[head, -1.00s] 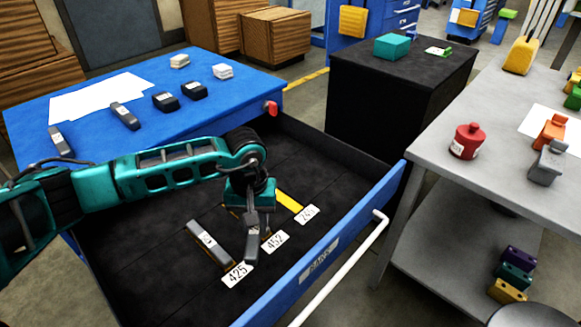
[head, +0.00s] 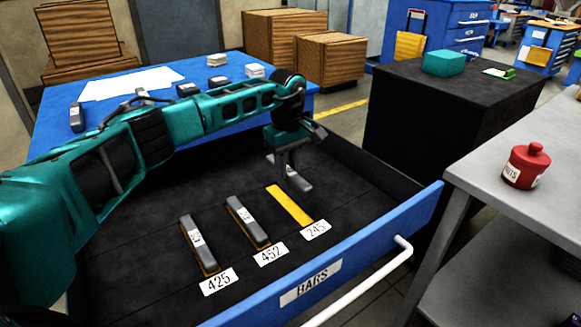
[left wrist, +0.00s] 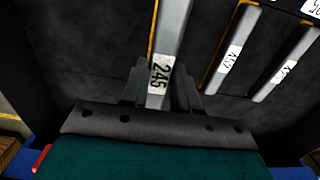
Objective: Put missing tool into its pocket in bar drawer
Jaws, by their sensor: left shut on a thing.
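My left gripper (head: 292,150) is shut on a grey bar (head: 298,180), over the open drawer (head: 357,256). In the left wrist view, this bar (left wrist: 175,25) sits between the fingers (left wrist: 160,85) and its label reads 245. The empty yellow pocket (head: 288,205) lies behind the tag 245 (head: 315,231). The held bar's near end overlaps the far end of this pocket in the head view. In the left wrist view a thin yellow strip (left wrist: 152,35) shows along the bar's left side. I cannot tell the bar's height above the drawer floor. My right gripper is not in view.
Bar 452 (head: 245,220) and bar 425 (head: 196,242) lie in their pockets left of the yellow one. The blue drawer front with a white handle (head: 370,275) borders the near side. A grey table (head: 480,165) with a red pot (head: 526,165) stands right.

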